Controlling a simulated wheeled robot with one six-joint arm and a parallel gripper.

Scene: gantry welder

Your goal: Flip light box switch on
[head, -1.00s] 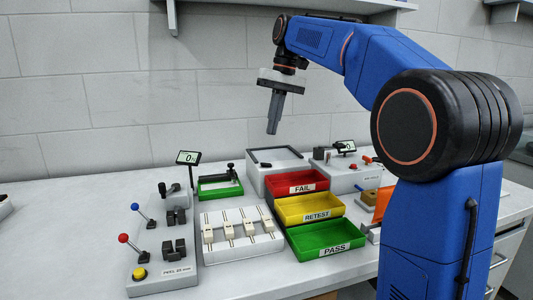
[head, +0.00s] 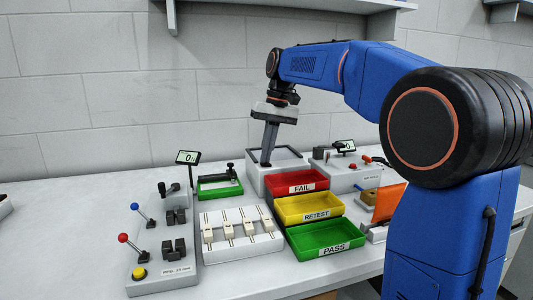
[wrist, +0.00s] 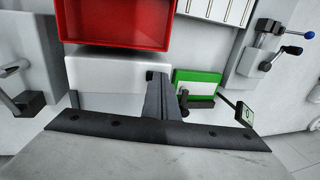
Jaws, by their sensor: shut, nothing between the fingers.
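The light box is probably the white box (head: 256,182) with a dark-framed top, behind the red FAIL bin. Its white surface also shows in the wrist view (wrist: 105,78), left of my fingers. My gripper (head: 265,163) is shut and empty, pointing down. Its fingertips overlap the left part of the box top in the head view; I cannot tell whether they touch it. In the wrist view my fingers (wrist: 158,80) end by the box's right edge. I cannot make out the switch clearly; a small dark shape there merges with the fingertips.
The red FAIL bin (head: 293,186), yellow RETEST bin (head: 310,207) and green PASS bin (head: 326,238) stand in front. A green tray (head: 218,188) and small display (head: 188,157) are left of the box. A lever panel (head: 160,250) stands front left.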

